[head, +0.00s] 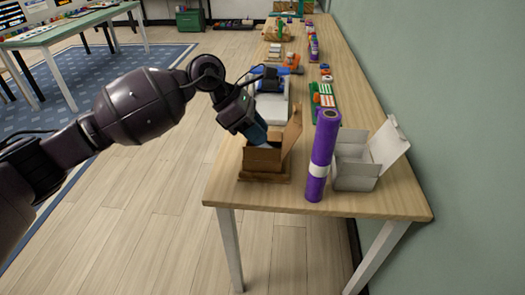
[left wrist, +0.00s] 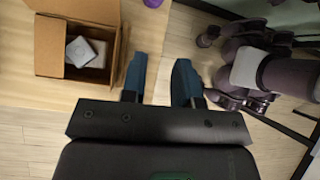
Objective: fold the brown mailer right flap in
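The brown mailer (head: 262,160) is an open cardboard box at the near left corner of the long wooden table. One flap (head: 293,130) stands up on its right side in the head view. In the left wrist view the mailer (left wrist: 50,50) is at the upper left, with a small grey item (left wrist: 84,50) inside. My left gripper (head: 264,138) appears over the mailer in the head view and partly hides its opening. In the left wrist view its blue fingers (left wrist: 160,72) are apart with nothing between them, beside the mailer. My right gripper is not clearly seen.
A purple roll (head: 322,155) with a white band stands just right of the mailer. A white open box (head: 355,172) is behind it, near the wall. White and blue items (head: 270,105) and other supplies lie farther along the table. The table's front edge is close.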

